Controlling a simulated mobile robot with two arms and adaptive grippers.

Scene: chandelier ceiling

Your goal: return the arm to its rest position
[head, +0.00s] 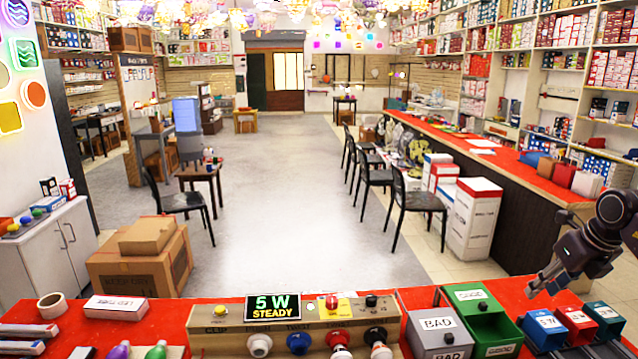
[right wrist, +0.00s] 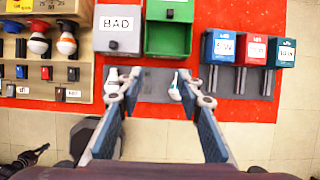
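My right arm comes in at the right edge of the head view, with its gripper (head: 540,284) held in the air above the red counter (head: 385,298). In the right wrist view the right gripper (right wrist: 154,86) has its two fingers spread wide, with nothing between them. It is over the grey mat (right wrist: 152,86) in front of the open green bin (right wrist: 168,38). My left gripper does not show clearly in either view.
A grey BAD bin (head: 438,336), the green bin (head: 482,318) and blue, red and teal boxes stand at the counter's right. A tester panel (head: 224,319) with bulbs and a "5 W STEADY" display (head: 273,307) stands in the middle. Beyond the counter is open floor (head: 280,200).

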